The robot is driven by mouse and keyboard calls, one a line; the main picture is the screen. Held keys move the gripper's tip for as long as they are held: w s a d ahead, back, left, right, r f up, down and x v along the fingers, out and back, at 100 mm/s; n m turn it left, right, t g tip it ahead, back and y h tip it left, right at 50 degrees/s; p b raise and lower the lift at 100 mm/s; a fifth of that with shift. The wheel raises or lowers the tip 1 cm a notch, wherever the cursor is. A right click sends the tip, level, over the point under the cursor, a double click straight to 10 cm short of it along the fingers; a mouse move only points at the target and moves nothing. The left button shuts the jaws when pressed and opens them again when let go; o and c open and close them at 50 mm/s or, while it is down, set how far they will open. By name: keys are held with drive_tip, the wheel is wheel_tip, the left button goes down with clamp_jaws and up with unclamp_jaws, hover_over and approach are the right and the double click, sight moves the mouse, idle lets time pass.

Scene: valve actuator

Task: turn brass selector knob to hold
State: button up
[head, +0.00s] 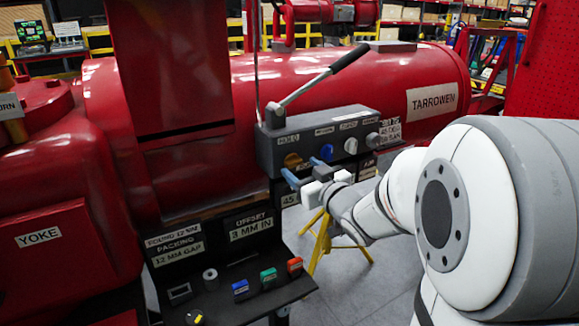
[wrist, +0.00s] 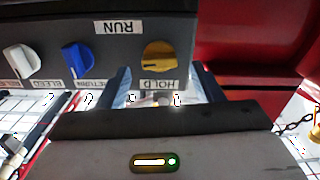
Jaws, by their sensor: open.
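The brass selector knob (head: 292,160) is on the front of the grey control box, at its left end. In the wrist view the brass knob (wrist: 160,54) shows whole, with a dark mark low on its face; I cannot tell surely which label it points to. A RUN label (wrist: 118,27) is up and left of it, and a HOLD label (wrist: 159,84) is just below it. My gripper (head: 305,170) is open and empty, its blue fingers just in front of the box. In the wrist view my gripper (wrist: 163,82) has its fingers either side of the HOLD label, apart from the knob.
A blue knob (wrist: 77,58) and a white knob (wrist: 20,60) sit beside the brass one. A lever (head: 315,88) rises from the grey box (head: 270,150). Below is a black shelf (head: 225,306) with small coloured blocks. The red tank (head: 300,75) stands behind.

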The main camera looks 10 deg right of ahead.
sight(292, 161)
drive_tip(key=shift+x, duration=1.4)
drive_tip(key=shift+c, duration=0.4)
